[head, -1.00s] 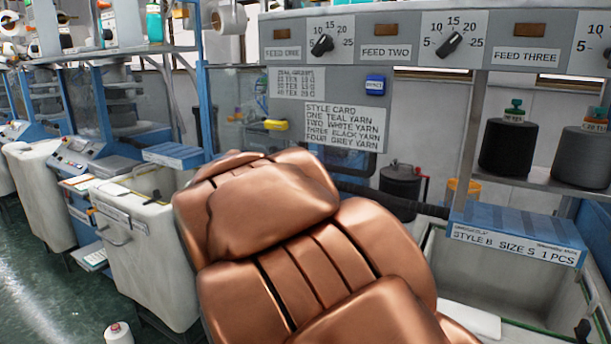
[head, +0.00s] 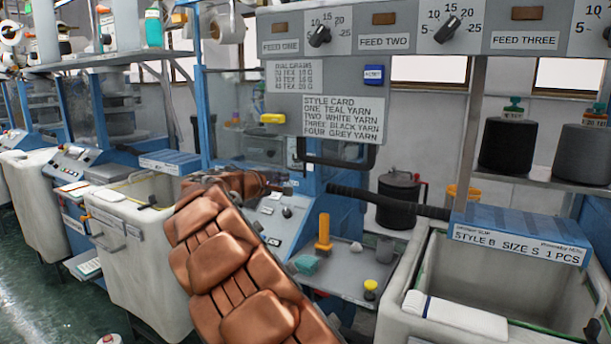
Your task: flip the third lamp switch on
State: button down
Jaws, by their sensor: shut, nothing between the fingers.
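A sloping pale control panel (head: 268,222) stands on the blue machine at the centre, with small dark knobs or switches on it, one of them a dark knob (head: 286,212). They are too small to tell apart or to read their positions. My gripper (head: 278,187) is at the far end of my copper arm, small and partly hidden by it, just above the panel's upper part. It looks shut and empty, apart from the knobs. The grey overhead board carries the FEED THREE label (head: 525,40) with an unlit brown lamp window (head: 527,13) above it.
A dark horizontal bar (head: 385,201) crosses right of the panel. White bins (head: 140,255) stand left, another (head: 400,290) right. Black and grey yarn cones sit on the right shelf.

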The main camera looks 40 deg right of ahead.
aim_at(311, 170)
dwell(0.3)
jog(key=p+x, duration=0.4)
jog(key=x, duration=0.9)
jog(key=shift+d, duration=0.35)
jog(key=shift+w+d, duration=0.1)
jog(key=shift+d, duration=0.05)
jog(key=shift+f+b, duration=0.2)
jog(key=shift+b, duration=0.2)
